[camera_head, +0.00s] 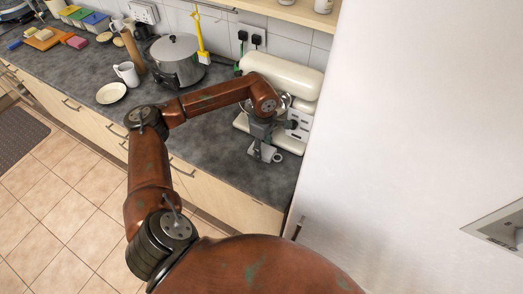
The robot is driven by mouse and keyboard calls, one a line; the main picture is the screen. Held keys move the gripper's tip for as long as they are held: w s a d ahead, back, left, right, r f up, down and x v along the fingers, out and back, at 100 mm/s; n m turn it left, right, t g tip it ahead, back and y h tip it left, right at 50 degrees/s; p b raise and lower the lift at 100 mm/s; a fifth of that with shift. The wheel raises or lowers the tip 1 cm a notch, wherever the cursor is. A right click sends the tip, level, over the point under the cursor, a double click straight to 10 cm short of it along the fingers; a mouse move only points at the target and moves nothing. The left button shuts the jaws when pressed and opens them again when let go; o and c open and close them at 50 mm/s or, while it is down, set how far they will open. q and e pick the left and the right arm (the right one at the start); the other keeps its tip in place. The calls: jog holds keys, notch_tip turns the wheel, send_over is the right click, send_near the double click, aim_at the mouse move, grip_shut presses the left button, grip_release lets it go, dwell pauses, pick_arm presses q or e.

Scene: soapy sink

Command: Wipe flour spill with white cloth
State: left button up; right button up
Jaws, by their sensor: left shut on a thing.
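My left gripper (262,150) points down over the dark worktop (225,150), just in front of the cream stand mixer (285,75). It is shut on a small white thing (267,153). A rounded loop at its right side looks like a mug handle, but it is too small to tell for sure. The gripper's fingers and wrist hide part of it. I cannot make out a flour spill or a clearly cloth-like thing. My right gripper is not in view.
A large steel pot (176,62), a white mug (127,74) and a cream plate (111,93) stand to the left. A tall white panel (410,120) closes off the right side. The worktop between plate and mixer is mostly clear, under my arm.

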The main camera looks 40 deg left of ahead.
aim_at(248, 176)
pick_arm(q)
jog(key=shift+w+a+r, duration=0.1)
jog(key=shift+w+r, duration=0.1)
jog(key=shift+w, duration=0.15)
jog(key=shift+s+p, duration=0.3)
jog(key=shift+s, duration=0.15)
jog(key=shift+o, duration=0.2)
jog(key=shift+s+d, duration=0.2)
jog(key=shift+s, duration=0.95)
jog(key=shift+s+d+f+p, duration=0.1)
jog(key=shift+s+p, duration=0.05)
jog(key=shift+s, duration=0.95)
jog(key=shift+s+d+f+p, duration=0.1)
jog(key=shift+s+d+p, duration=0.1)
jog(key=shift+s, duration=0.85)
jog(key=shift+s+d+f+p, duration=0.1)
jog(key=shift+s+p, duration=0.05)
jog(key=shift+s, duration=0.95)
jog(key=shift+s+d+f, duration=0.1)
jog(key=shift+s+f, duration=0.1)
jog(key=shift+s, duration=1)
jog(key=shift+w+r+p, duration=0.15)
jog(key=shift+r+p, duration=1.35)
jog(key=shift+r, duration=1.65)
